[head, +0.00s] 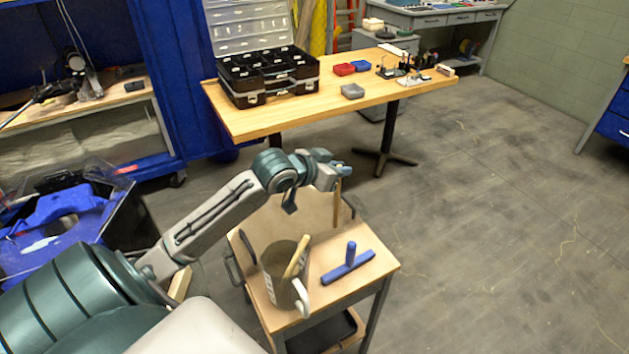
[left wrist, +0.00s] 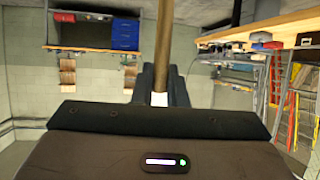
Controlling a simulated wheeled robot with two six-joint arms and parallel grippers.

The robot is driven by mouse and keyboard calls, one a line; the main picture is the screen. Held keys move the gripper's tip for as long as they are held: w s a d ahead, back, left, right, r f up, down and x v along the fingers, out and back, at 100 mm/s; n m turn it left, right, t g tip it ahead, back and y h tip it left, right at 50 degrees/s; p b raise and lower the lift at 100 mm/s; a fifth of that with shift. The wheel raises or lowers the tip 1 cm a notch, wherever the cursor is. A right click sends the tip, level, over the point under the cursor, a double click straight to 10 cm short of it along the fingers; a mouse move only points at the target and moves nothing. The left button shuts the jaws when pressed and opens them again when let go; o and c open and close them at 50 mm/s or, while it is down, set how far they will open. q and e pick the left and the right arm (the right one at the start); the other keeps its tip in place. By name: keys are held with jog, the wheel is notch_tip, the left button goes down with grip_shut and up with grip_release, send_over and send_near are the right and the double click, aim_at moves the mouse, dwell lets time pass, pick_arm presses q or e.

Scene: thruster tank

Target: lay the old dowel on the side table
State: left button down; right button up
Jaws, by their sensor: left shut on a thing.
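My left gripper (head: 341,172) is shut on a thin wooden dowel (head: 337,203), which hangs roughly upright below the fingers. In the left wrist view the dowel (left wrist: 162,45) stands between the dark fingers (left wrist: 160,88). The gripper is above the far side of the small wooden side table (head: 345,288); I cannot tell whether the dowel's lower end touches anything. A large grey mug (head: 280,277) on the side table holds another wooden stick (head: 297,255), leaning. My right gripper is not in view.
A blue T-shaped piece (head: 347,265) lies on the side table right of the mug. A bare strip runs along its front right. Behind is a long workbench (head: 290,122) with an open black organizer case (head: 268,78) and small bins. The floor to the right is clear.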

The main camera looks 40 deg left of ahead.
aim_at(336, 194)
pick_arm(q)
notch_tip(336, 194, down, 8)
jog(key=shift+r+p, duration=0.1)
jog(key=shift+p, duration=0.35)
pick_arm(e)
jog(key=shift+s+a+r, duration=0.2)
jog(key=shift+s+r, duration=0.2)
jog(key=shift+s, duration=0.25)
pick_arm(q)
jog(key=c, duration=1.5)
grip_release()
jog(key=shift+o, duration=0.2)
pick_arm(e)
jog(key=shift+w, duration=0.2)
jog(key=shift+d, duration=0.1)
